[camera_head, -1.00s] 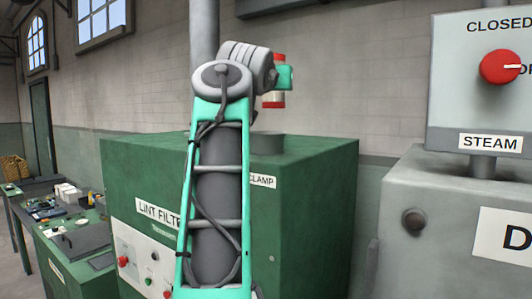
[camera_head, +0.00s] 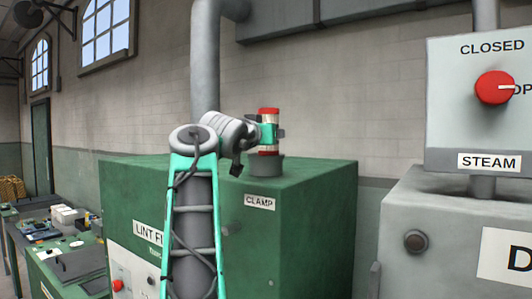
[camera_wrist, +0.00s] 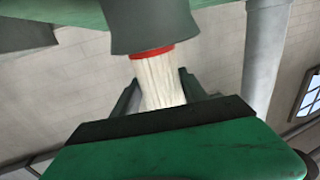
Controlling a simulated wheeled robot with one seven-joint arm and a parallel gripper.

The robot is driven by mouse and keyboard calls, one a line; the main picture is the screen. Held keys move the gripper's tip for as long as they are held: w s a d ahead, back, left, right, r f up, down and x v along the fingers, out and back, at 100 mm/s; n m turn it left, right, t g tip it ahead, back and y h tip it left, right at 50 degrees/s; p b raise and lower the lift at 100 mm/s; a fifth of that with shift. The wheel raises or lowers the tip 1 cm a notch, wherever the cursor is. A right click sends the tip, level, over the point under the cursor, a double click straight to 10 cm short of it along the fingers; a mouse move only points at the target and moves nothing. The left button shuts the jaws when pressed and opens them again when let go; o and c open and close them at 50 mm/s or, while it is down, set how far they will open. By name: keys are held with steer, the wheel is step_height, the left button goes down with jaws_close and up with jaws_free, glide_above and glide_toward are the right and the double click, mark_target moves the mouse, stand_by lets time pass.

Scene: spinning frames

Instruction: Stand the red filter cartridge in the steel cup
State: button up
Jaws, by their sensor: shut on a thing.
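The red filter cartridge (camera_head: 268,114) has red ends and a pale pleated middle. It stands upright in my gripper (camera_head: 267,133), whose jaws are shut around its middle. The steel cup (camera_head: 267,167) is a short grey cylinder on top of the green cabinet, directly under the cartridge. In the wrist view, which is upside down, the cartridge (camera_wrist: 157,78) runs between the fingers of my gripper (camera_wrist: 158,90) to the cup (camera_wrist: 150,27). Its lower red band shows at the cup's rim. I cannot tell how far its end is inside; the cup hides it.
The green lint filter cabinet (camera_head: 310,205) carries a CLAMP label (camera_head: 259,202). A grey vertical pipe (camera_head: 205,60) rises behind my arm. A grey machine with a steam panel (camera_head: 470,110) stands to the right. A cluttered bench (camera_head: 60,240) is at the left.

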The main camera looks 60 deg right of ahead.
mark_target(263, 149)
steer(key=shift+w+d+f+b, duration=0.15)
steer(key=shift+f+b, duration=0.15)
steer(key=shift+f, duration=0.65)
steer(key=shift+w+f+b, duration=0.15)
steer(key=shift+f+b, duration=0.1)
steer(key=shift+f, duration=0.7)
